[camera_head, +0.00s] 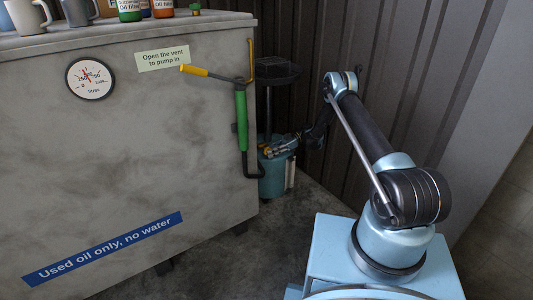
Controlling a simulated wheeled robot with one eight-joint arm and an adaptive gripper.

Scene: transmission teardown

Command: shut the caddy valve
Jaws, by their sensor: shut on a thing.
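The caddy (271,184) is a small teal drum on the floor, just past the right end of the big grey tank. A dark post rises from it to a wide dark pan (277,69). My gripper (272,152) is at the upper front of the drum, reaching in from the right. It is shut on a small, brass-coloured part there, which appears to be the caddy valve. The fingers cover most of that part, so its handle's angle cannot be made out.
The grey tank (140,140) fills the left, with a gauge (90,78), a green hand pump (241,120) and its yellow handle (194,71) sticking out. Mugs and bottles stand on top. A corrugated wall (390,60) is close behind. Floor (255,245) is clear in front.

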